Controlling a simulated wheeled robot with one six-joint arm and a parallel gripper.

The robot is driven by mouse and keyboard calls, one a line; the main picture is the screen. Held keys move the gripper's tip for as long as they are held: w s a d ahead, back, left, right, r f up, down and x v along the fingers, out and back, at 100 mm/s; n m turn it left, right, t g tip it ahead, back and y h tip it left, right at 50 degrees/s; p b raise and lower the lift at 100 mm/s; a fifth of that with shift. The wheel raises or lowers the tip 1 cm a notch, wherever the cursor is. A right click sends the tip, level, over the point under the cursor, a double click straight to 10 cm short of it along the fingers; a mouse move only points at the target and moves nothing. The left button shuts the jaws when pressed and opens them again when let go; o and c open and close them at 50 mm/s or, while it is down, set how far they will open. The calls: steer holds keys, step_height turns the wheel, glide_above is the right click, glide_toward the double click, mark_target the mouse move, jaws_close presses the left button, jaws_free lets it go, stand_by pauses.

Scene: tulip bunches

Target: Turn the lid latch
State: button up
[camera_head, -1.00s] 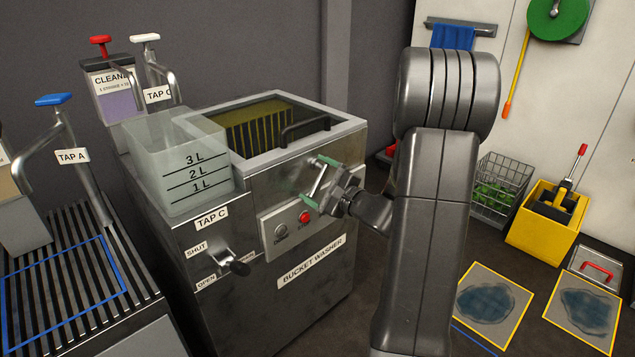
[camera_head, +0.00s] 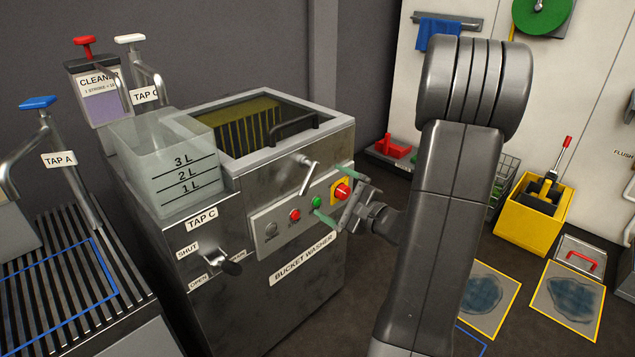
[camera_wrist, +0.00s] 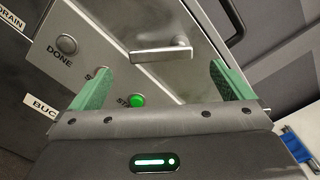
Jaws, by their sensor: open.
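The lid latch is a slim metal handle (camera_head: 310,178) on the front of the bucket washer (camera_head: 325,262), below the lid rim. In the head view it slants, with its upper end to the right. In the wrist view the latch (camera_wrist: 160,51) lies ahead of the fingers, its bar running across the picture. My gripper (camera_head: 335,193) is open and empty, with green fingers, to the right of the latch in the head view. In the wrist view the latch shows beyond the gap between the fingertips (camera_wrist: 160,74), apart from them.
Below the latch is a button panel with a red button (camera_head: 294,215), a green button (camera_head: 316,202) and a red knob on yellow (camera_head: 342,190). A clear container (camera_head: 172,170) stands at the washer's left. The tap C lever (camera_head: 231,264) juts out lower left.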

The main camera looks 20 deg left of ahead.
steer(key=shift+v, duration=2.15)
